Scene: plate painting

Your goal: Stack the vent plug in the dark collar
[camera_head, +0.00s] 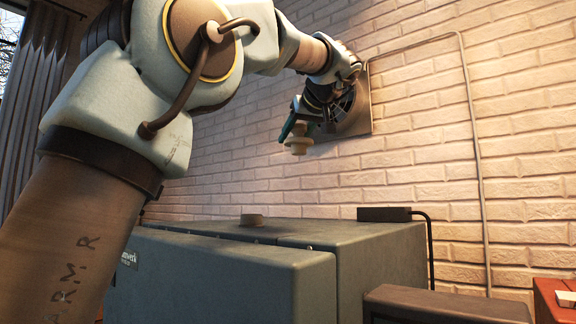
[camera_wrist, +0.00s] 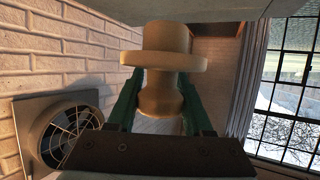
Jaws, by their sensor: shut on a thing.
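The vent plug (camera_head: 299,146) is a tan, spool-like piece with a wide flange. My gripper (camera_head: 294,130) is shut on it and holds it in the air, well above the grey cabinet. In the wrist view the plug (camera_wrist: 165,62) sits between the two green fingers of my gripper (camera_wrist: 160,98), with its flange beyond the fingertips. The dark collar (camera_head: 252,220) is a small, low round piece on the cabinet top, below and left of the plug in the head view. Its opening cannot be made out from this low angle.
The grey cabinet (camera_head: 230,280) has a mostly clear top. A dark box (camera_head: 384,214) with a cable stands at its back right. A square wall fan (camera_wrist: 62,132) is close to my wrist. A brown box (camera_head: 445,305) and a red one (camera_head: 556,300) are at lower right.

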